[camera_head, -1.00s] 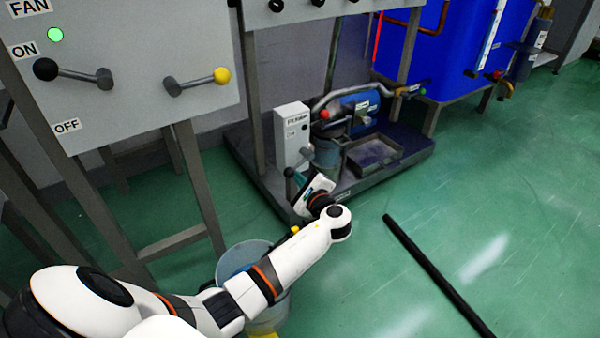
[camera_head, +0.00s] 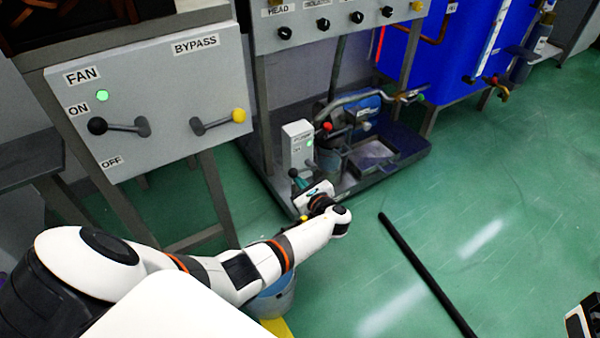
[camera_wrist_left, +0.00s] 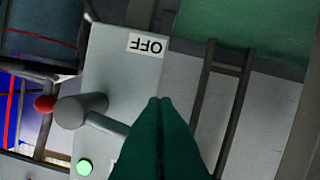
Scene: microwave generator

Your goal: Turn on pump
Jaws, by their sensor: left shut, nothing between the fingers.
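The pump box (camera_head: 298,145) is a light grey box on the dark skid, labelled PUMP, with a green light lit on its face. In the left wrist view the pump box (camera_wrist_left: 125,75) shows an upside-down OFF label and the lit green light (camera_wrist_left: 84,167). The pump lever (camera_wrist_left: 82,110) has a grey round pivot; its arm runs toward my fingers and its end is hidden behind them. My left gripper (camera_head: 301,187) is shut and empty, low in front of the box. In the wrist view its green fingers lie together; whether they touch the lever I cannot tell.
The FAN and BYPASS panel (camera_head: 150,100) stands at left, its fan light green. A bucket (camera_head: 275,299) sits beneath my left arm. A black bar (camera_head: 425,275) lies on the open green floor. A white-and-black part of my right arm shows at the bottom right corner.

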